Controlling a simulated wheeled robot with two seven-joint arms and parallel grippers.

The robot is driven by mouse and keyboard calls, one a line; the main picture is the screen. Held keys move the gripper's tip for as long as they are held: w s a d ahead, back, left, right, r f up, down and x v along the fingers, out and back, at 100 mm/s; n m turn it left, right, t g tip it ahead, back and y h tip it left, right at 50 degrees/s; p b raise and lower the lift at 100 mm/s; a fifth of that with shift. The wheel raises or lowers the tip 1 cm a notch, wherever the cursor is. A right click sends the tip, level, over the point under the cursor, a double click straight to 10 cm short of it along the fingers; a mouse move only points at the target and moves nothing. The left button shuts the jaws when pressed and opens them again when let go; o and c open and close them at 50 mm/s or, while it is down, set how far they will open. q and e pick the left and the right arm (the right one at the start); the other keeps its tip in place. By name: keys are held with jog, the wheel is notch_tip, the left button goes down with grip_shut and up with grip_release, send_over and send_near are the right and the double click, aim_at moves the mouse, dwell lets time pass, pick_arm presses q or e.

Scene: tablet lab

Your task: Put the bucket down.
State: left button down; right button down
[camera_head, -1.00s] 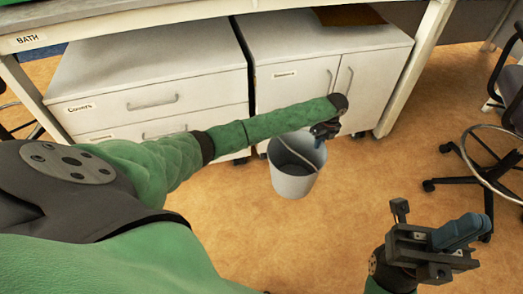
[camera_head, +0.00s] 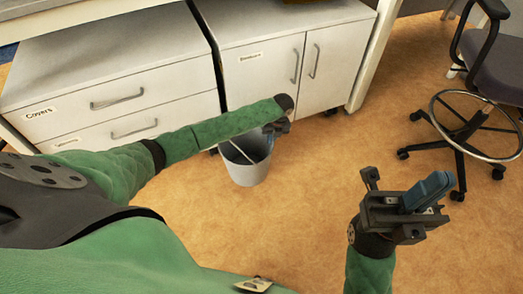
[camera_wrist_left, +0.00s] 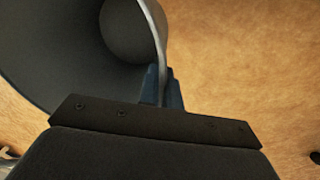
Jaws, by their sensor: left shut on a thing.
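The grey bucket (camera_head: 246,172) hangs upright below my left gripper (camera_head: 276,127), in front of the cabinets. My left gripper is shut on the bucket's edge. In the left wrist view, the bucket (camera_wrist_left: 60,65) fills the upper left, and its pale rim runs down to my blue fingertips (camera_wrist_left: 162,88). I look into its grey inside, and no contents show. I cannot tell whether its bottom touches the floor. My right gripper (camera_head: 430,190) is raised at the right, apart from the bucket, with its blue fingers together and nothing between them.
White drawers labelled Covers (camera_head: 110,90) and a white two-door cabinet (camera_head: 270,75) stand behind the bucket under a bench. A wheeled chair (camera_head: 475,125) stands at the right. The tan floor (camera_head: 290,215) is clear in front of and to the right of the bucket.

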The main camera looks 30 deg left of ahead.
pick_arm(q)
jog(key=s+a+f+b, duration=0.2)
jog(key=a+f, duration=0.1)
jog(key=f, duration=0.3)
jog(key=shift+s, duration=0.25)
jog(key=shift+f, duration=0.15)
jog(key=c, duration=1.6)
grip_release()
